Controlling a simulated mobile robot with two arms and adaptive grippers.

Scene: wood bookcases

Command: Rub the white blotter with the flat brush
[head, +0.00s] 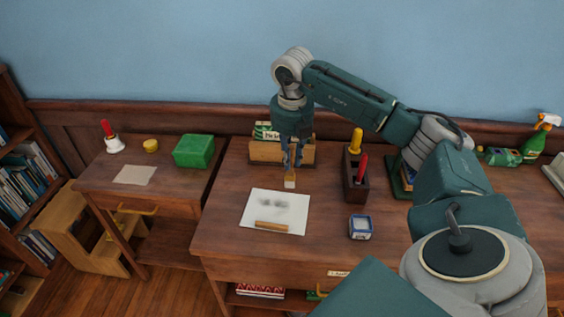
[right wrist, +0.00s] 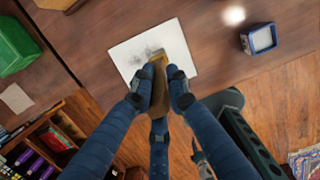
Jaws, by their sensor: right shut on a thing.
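The white blotter (head: 268,211) lies flat on the desk with dark grey smudges on it; it also shows in the right wrist view (right wrist: 128,58). A brown wooden strip (head: 272,226) lies along its near edge in the head view. My right gripper (head: 292,163) points down near the blotter's far edge, shut on the flat brush (head: 290,181). The brush is brown and tan in the right wrist view (right wrist: 159,88), between the fingertips. It overlaps the blotter's edge there. I cannot tell whether its bristles touch the paper. My left gripper is out of view.
A dark holder (head: 352,188) with yellow and red handles stands right of the blotter. A blue-rimmed pad (head: 360,228) sits to the near right. A wooden rack (head: 266,152) stands behind. A green box (head: 194,151) is on the left table. Desk left of the blotter is clear.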

